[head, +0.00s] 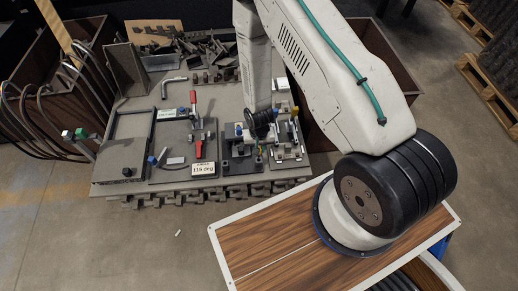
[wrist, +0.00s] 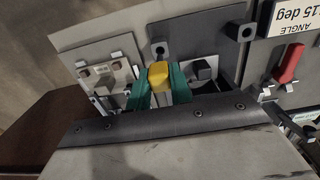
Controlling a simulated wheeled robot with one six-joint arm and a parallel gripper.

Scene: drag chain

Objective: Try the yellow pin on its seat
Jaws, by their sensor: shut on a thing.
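The yellow pin (wrist: 158,74) sits between the green fingertips of my gripper (wrist: 160,86) in the wrist view. My gripper is shut on it. A dark grey plate (wrist: 205,35) with small blocks lies beneath the gripper.
A light plate with small blocks (wrist: 108,78) is left of the gripper. A red-handled clamp (head: 194,100) and the angle sign (head: 203,169) stand on the workbench (head: 228,98). Grey blocks (wrist: 204,68) sit close beside the fingers. Cables hang at the far left.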

